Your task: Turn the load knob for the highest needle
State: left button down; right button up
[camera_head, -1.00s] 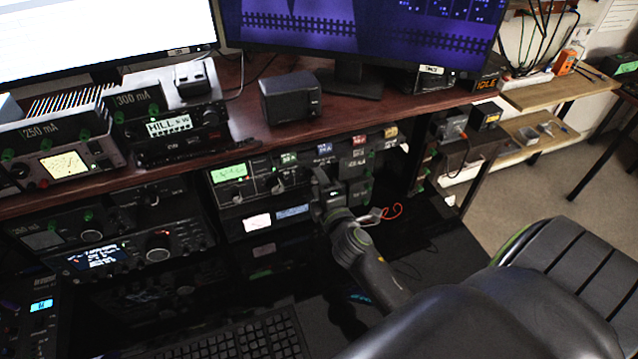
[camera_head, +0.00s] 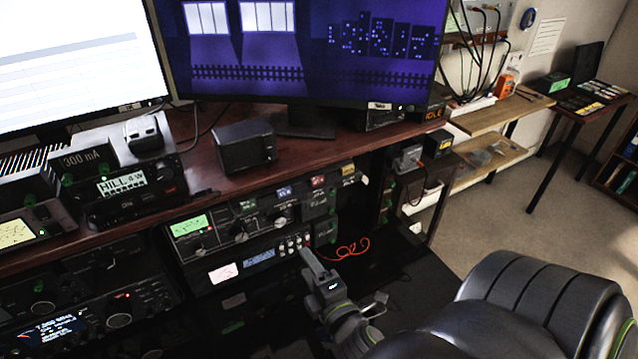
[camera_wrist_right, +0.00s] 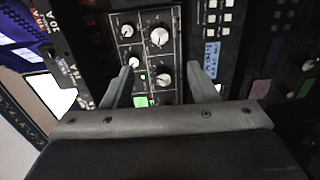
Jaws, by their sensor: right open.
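The tuner panel is a dark unit under the desk shelf in the head view, with a green-lit meter (camera_head: 187,224) at its left. Large knobs (camera_head: 240,236) sit to the right of the meter; I cannot read which one is the load knob. My right gripper (camera_head: 308,256) is in front of and below the panel's right part, open. In the right wrist view its two fingers (camera_wrist_right: 158,70) stand apart, with a black panel beyond them. That panel carries an upper large knob (camera_wrist_right: 159,36), a lower large knob (camera_wrist_right: 165,70) and smaller knobs (camera_wrist_right: 127,30). The meter's needle is too small to read. My left gripper is not in view.
A second unit with a white meter (camera_head: 223,272) and a blue display sits just below. A black speaker (camera_head: 245,146) stands on the desk (camera_head: 205,165) above. An orange cable (camera_head: 347,249) hangs at the right. A dark chair (camera_head: 520,310) takes up the lower right.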

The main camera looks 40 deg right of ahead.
jog(key=shift+v, duration=1.95)
dwell(0.4)
